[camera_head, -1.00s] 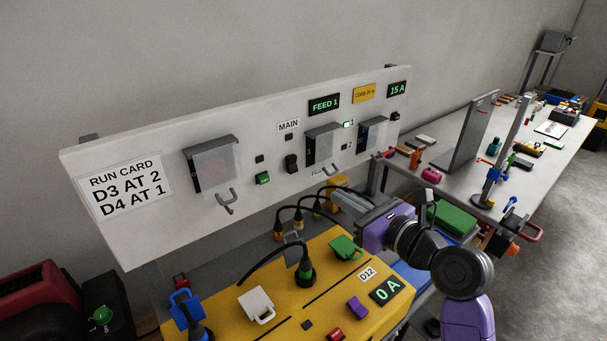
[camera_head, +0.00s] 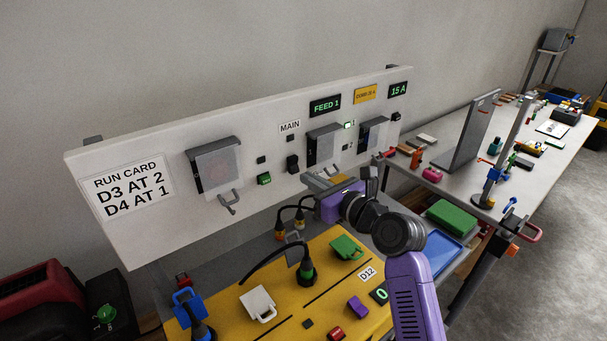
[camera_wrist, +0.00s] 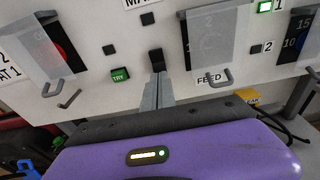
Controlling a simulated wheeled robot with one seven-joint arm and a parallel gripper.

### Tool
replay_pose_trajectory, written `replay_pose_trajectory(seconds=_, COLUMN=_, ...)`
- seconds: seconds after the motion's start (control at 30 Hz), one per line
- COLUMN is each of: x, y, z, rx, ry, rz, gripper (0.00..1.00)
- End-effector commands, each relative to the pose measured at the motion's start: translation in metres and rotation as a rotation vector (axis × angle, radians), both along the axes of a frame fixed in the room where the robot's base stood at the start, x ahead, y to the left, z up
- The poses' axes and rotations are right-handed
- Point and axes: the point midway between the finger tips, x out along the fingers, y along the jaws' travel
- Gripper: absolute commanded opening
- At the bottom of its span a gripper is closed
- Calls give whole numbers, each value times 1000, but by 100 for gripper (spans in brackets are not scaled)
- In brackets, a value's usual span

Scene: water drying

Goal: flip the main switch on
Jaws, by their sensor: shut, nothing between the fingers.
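The main switch (camera_head: 293,164) is a small black rocker on the white panel (camera_head: 120,232), below the MAIN label (camera_head: 289,127). In the wrist view the switch (camera_wrist: 156,60) stands straight ahead of the fingertips. My gripper (camera_head: 309,179) is shut and empty, just below and in front of the switch. In the wrist view its fingertips (camera_wrist: 158,77) nearly meet the switch's lower edge; I cannot tell if they touch. I cannot tell which way the rocker is tipped. A small dark square indicator (camera_head: 261,160) sits left of the switch.
A green TRY button (camera_head: 264,179) is left of the switch. Hinged clear covers with hooked handles flank it, one left (camera_head: 216,168) and the FEED cover (camera_head: 325,145) right. The yellow bench (camera_head: 235,325) with plugs and cables lies below.

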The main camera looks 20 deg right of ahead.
Motion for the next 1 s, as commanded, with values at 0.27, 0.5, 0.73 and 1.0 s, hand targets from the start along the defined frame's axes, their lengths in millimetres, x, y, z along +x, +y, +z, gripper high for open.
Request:
replay_pose_trajectory(seconds=0.27, x=26, y=8, z=-3, rx=0, ry=0, rz=0, gripper=0)
replay_pose_trajectory(seconds=0.5, x=29, y=9, z=-4, rx=0, ry=0, rz=-1, gripper=0)
replay_pose_trajectory(seconds=0.73, x=29, y=9, z=-6, rx=2, ry=-7, rz=0, gripper=0)
replay_pose_trajectory(seconds=1.0, x=33, y=11, z=-5, rx=14, ry=-45, rz=2, gripper=0)
